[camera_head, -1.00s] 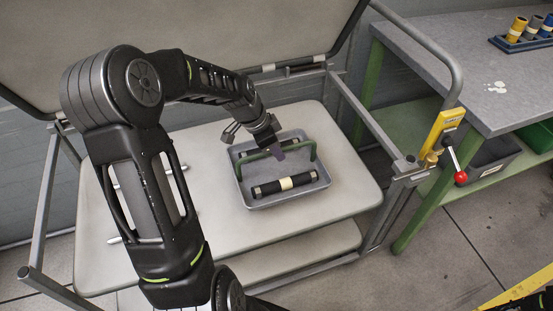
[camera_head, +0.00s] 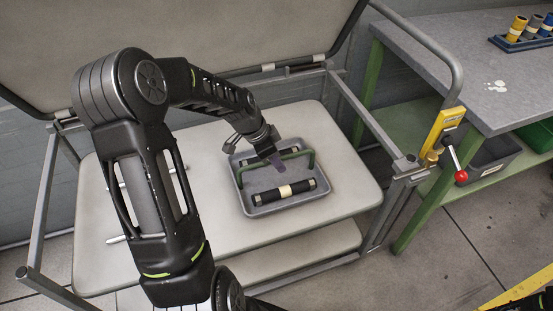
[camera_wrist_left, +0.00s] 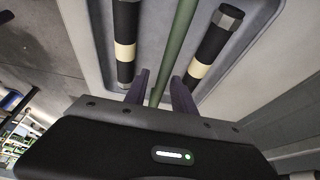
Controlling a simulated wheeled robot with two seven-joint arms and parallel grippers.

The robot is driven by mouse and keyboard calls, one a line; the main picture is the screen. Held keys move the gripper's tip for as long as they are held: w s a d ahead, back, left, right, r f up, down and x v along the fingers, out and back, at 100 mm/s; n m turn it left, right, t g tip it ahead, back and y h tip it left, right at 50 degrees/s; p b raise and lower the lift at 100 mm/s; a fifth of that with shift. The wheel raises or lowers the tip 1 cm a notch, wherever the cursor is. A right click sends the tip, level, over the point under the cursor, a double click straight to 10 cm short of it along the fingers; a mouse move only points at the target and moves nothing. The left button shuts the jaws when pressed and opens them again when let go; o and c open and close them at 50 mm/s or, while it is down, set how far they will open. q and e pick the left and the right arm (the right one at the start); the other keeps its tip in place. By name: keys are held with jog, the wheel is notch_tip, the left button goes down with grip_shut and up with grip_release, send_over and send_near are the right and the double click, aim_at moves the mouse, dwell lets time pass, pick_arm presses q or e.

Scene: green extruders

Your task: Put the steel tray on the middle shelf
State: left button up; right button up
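The steel tray (camera_head: 267,209) is a shallow grey tray with a green bar handle (camera_head: 297,153). It appears to rest on the pale middle shelf (camera_head: 345,205) of the cart, right of the shelf's centre. Two dark rollers with cream bands lie in it, one on each side of the handle; the near roller (camera_head: 285,193) shows fully. My left gripper (camera_head: 276,161) is at the handle. In the left wrist view its purple fingers (camera_wrist_left: 160,88) straddle the green handle with a visible gap. The handle's part at the fingers is partly hidden. My right gripper is not seen.
A tilted pale upper panel (camera_head: 200,35) stands behind the shelf. A lower shelf (camera_head: 300,250) lies below. Grey frame rails flank the cart. At right are a yellow latch with a red knob (camera_head: 461,177) and a green-legged workbench (camera_head: 500,95). The shelf's front right is bare.

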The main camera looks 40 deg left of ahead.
pick_arm(q)
jog(key=p+v, duration=0.1)
jog(key=v, duration=1.1)
jog(key=shift+r, duration=0.1)
dwell(0.4)
